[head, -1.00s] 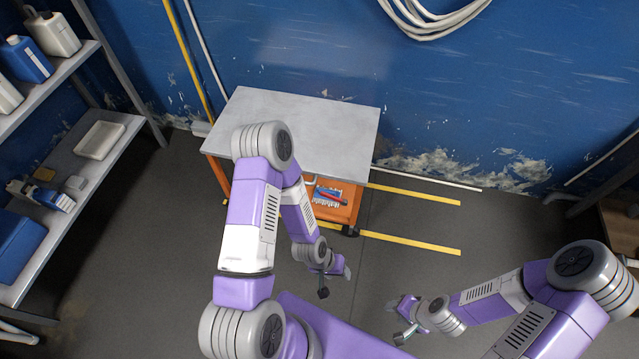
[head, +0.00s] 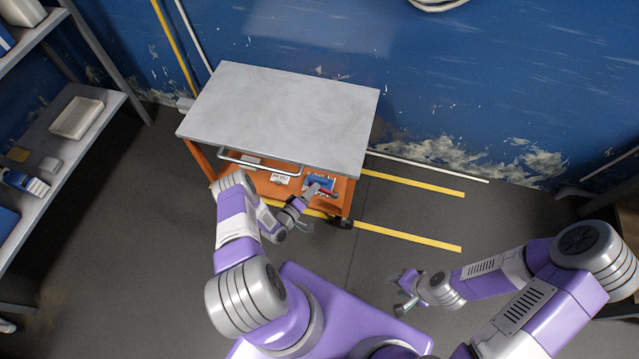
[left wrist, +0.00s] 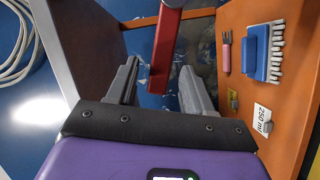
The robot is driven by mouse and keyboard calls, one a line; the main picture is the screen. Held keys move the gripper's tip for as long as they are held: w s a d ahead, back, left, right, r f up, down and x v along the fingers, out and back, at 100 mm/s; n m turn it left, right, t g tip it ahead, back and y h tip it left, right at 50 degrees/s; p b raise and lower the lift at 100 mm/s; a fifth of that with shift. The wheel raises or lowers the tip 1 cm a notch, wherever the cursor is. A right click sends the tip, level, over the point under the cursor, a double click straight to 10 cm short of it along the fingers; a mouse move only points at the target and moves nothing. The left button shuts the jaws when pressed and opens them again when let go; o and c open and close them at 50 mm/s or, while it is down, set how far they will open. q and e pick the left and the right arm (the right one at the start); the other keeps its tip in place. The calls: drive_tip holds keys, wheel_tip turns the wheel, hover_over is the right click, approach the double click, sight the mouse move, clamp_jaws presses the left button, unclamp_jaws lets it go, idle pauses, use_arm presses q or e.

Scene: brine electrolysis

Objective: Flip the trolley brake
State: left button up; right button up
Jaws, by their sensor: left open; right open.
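The trolley (head: 285,110) has a grey top and an orange lower frame, and stands against the blue wall. A red bar (head: 327,193), which looks like the brake lever, shows at its front right. My left gripper (head: 308,210) is open at the trolley's front right, close to the red bar. In the left wrist view the red bar (left wrist: 166,45) comes down between the two open fingers (left wrist: 160,88); I cannot tell whether they touch it. My right gripper (head: 399,292) is open and empty above the floor, away from the trolley.
A grey handle (head: 258,164) runs along the trolley's front. A shelf rack (head: 98,118) stands left. The floor right of the trolley is clear.

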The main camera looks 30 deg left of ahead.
use_arm(q)
drive_tip(key=w, duration=0.3)
drive_tip(key=w+b, duration=0.1)
drive_tip(key=shift+w+d+f, duration=0.3)
drive_tip(key=shift+c, duration=0.3)
clamp_jaws()
